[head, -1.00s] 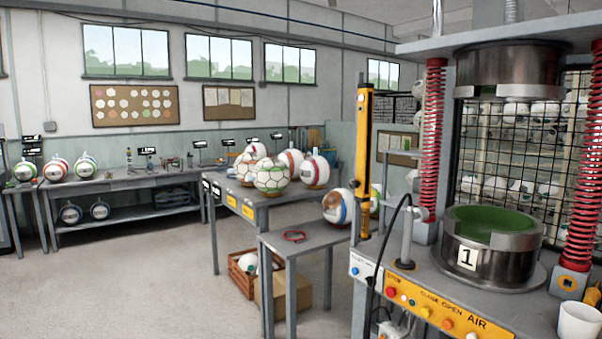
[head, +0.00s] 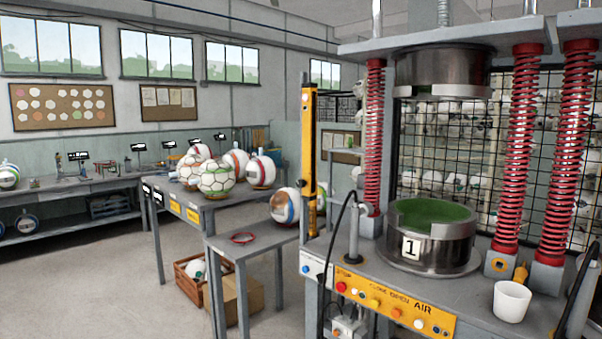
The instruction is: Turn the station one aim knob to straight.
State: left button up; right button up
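The station one press stands at the right, its lower metal mould (head: 432,250) marked with a "1" card and lined in green. Its upper mould (head: 445,75) hangs above, apart from the lower one. A yellow control panel (head: 392,302) on its front edge carries several coloured buttons or knobs and the words "CLOSE", "OPEN" and "AIR". A small white plate (head: 316,267) with a blue knob sits at the panel's left corner. I cannot tell which control is the aim knob or how it is turned. Neither of my grippers is in view.
A white cup (head: 511,301) stands on the press table's right. A grey side table (head: 262,248) with a red ring adjoins the press. A farther table (head: 205,205) holds several balls. A wooden crate (head: 188,285) and cardboard box (head: 234,303) lie below. Open floor is at the left.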

aim_at(300, 183)
jog(key=i+j, duration=0.8)
jog(key=i, duration=0.15)
jog(key=i+j+z, duration=0.15)
jog(key=z, duration=0.25)
jog(key=i+j+z, duration=0.15)
jog(key=z, duration=0.25)
